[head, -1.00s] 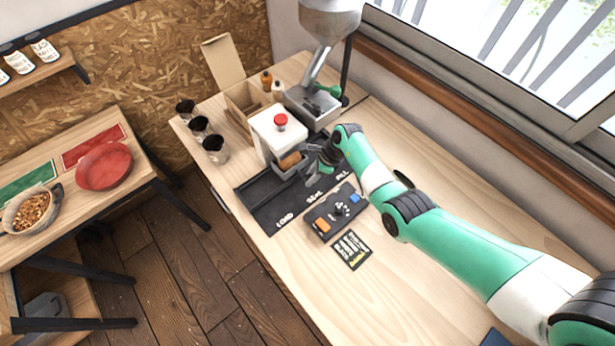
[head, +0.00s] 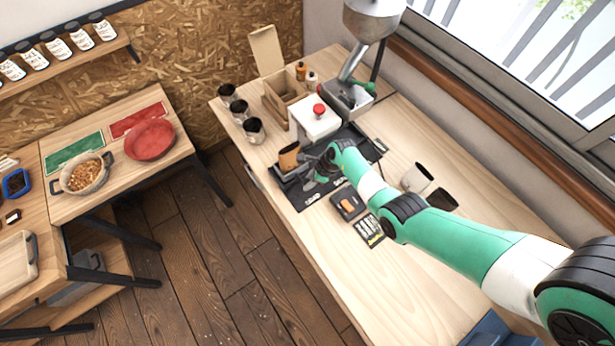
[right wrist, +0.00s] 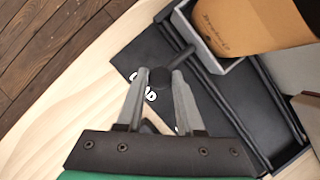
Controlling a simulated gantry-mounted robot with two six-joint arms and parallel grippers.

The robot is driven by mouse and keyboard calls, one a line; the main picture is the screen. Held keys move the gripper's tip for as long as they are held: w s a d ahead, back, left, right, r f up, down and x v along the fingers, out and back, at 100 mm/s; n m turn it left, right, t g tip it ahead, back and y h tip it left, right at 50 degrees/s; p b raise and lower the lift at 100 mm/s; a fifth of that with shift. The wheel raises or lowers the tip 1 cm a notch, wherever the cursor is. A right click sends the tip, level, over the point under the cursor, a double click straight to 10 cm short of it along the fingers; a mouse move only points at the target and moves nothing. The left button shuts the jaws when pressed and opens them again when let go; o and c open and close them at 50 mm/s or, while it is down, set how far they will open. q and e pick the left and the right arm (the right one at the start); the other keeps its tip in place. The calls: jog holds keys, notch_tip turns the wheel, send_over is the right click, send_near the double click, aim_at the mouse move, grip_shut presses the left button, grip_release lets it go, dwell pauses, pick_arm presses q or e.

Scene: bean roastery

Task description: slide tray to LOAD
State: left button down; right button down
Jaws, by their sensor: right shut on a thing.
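The small grey tray (right wrist: 222,66) holds a brown pouch (right wrist: 252,22) and sits on the black track (right wrist: 178,70). In the head view the pouch (head: 288,157) is at the track's left end, on the near side of the white sealer. My right gripper (right wrist: 160,84) is shut on the tray's black knob (right wrist: 160,76), which a short rod joins to the tray. White LOAD lettering (right wrist: 150,95) shows just below the knob, partly hidden by the fingers. In the head view my right gripper (head: 316,172) hides part of the tray. My left gripper is not in view.
The white sealer (head: 314,122) with its red button stands over the track. A control box (head: 347,203) and dark card (head: 369,230) lie in front. The table's front right is mostly clear.

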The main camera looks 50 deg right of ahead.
jog(key=shift+a, duration=0.1)
dwell(0.3)
jog(key=c, duration=0.5)
grip_release()
jog(key=shift+w+a, duration=0.1)
jog(key=shift+a, duration=0.1)
jog(key=shift+d, duration=0.1)
jog(key=p+v, duration=0.5)
jog(key=v, duration=0.6)
jog(key=shift+d+r, duration=0.1)
jog(key=shift+r, duration=0.15)
